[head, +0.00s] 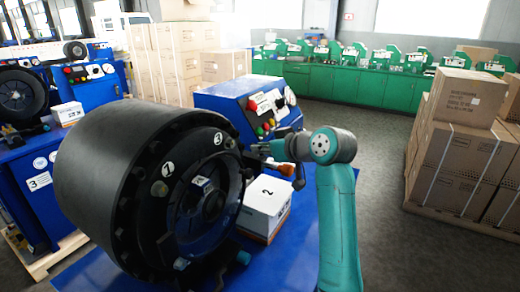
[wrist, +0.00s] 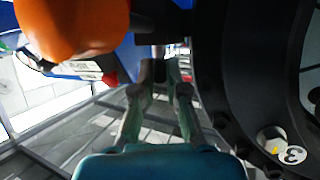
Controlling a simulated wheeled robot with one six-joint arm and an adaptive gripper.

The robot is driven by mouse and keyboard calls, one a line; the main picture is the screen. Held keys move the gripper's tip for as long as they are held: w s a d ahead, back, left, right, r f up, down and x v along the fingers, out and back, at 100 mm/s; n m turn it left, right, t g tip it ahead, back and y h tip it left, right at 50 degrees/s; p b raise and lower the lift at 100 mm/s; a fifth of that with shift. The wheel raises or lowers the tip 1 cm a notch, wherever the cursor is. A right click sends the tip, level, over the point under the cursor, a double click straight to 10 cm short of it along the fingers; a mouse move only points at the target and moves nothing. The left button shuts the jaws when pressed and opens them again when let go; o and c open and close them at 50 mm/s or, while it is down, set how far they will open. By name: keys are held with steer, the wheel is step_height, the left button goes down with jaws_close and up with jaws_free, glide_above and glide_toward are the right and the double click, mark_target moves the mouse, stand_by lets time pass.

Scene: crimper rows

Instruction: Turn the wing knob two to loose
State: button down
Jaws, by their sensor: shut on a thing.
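The large black round crimper head (head: 115,185) fills the left of the head view. Its face carries tags "1" (head: 167,169) and "3" (head: 218,138); tag "3" also shows in the wrist view (wrist: 292,155). No tag "2" shows on the face. My gripper (head: 262,151) is at the right rim of the crimper head. In the wrist view its fingers (wrist: 160,72) are closed on a small dark part beside the black rim, which looks like the wing knob; its shape and turn are mostly hidden.
An orange-handled part (head: 281,168) is close by my gripper. A white box (head: 265,207) marked "2" stands on the blue bench below. A blue control box (head: 240,105) is behind. Stacked cartons (head: 455,150) stand right, with open floor between.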

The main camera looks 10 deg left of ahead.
steer(key=shift+w+d+n+g+y, duration=0.15)
steer(key=shift+n+g+y, duration=0.35)
steer(key=shift+n+g, duration=0.4)
steer(key=shift+w+n+g+y, duration=0.15)
steer(key=shift+n+g+y, duration=0.35)
steer(key=shift+n+g, duration=0.4)
steer(key=shift+g, duration=0.3)
steer(key=c, duration=1.5)
jaws_free()
steer(key=v, duration=1.2)
steer(key=shift+f, duration=0.1)
